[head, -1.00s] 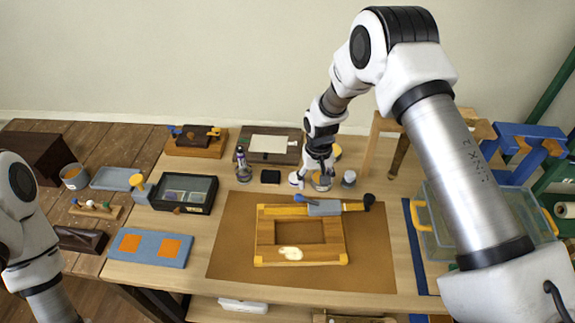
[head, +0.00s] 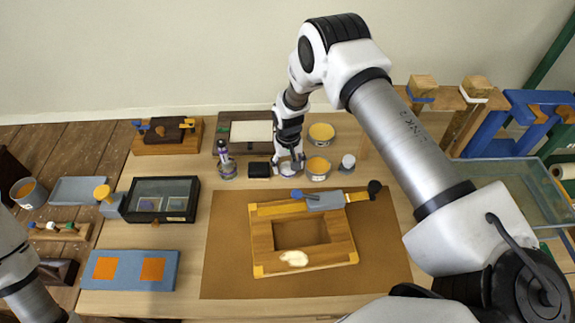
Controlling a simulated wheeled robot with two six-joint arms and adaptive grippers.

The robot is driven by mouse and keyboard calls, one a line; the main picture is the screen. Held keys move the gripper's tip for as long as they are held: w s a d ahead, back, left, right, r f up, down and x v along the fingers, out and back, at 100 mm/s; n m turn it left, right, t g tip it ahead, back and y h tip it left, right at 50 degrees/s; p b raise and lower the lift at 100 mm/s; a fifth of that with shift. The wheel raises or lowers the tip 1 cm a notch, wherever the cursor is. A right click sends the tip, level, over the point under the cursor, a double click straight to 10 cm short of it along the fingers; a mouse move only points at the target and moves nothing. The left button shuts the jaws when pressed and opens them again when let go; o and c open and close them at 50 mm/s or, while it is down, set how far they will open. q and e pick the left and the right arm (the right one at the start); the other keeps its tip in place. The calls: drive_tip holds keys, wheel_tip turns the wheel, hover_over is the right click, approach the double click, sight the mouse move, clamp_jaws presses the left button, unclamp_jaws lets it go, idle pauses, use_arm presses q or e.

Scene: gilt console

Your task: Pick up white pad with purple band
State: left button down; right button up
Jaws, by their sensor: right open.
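The white pad with a purple band (head: 289,169) stands on the table behind the wooden frame, left of the orange-filled cups. It is small and mostly hidden by my right gripper, so its band hardly shows. My right gripper (head: 288,163) points down, open, with its fingertips around or just above the pad; I cannot tell whether they touch it. My left arm shows only at the lower left edge, and its gripper is out of view.
Two orange-filled cups (head: 318,168) and a small grey jar (head: 347,163) stand close on the right. A black block (head: 259,170) and a bottle (head: 226,165) stand left. The wooden frame (head: 262,240) with a grey-handled tool lies in front on a brown mat (head: 225,265).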

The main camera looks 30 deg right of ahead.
sight(288, 167)
drive_tip(key=shift+w+f, duration=0.15)
drive_tip(key=shift+f, duration=0.65)
drive_tip(key=shift+r, duration=0.1)
drive_tip(key=c, duration=0.7)
drive_tip(key=shift+r+b, duration=0.3)
drive_tip(key=shift+r, duration=0.15)
wheel_tip(288, 167, up, 8)
drive_tip(key=b, duration=0.2)
drive_tip(key=shift+r+b, duration=0.2)
drive_tip(key=shift+b, duration=0.2)
drive_tip(key=shift+r, duration=0.35)
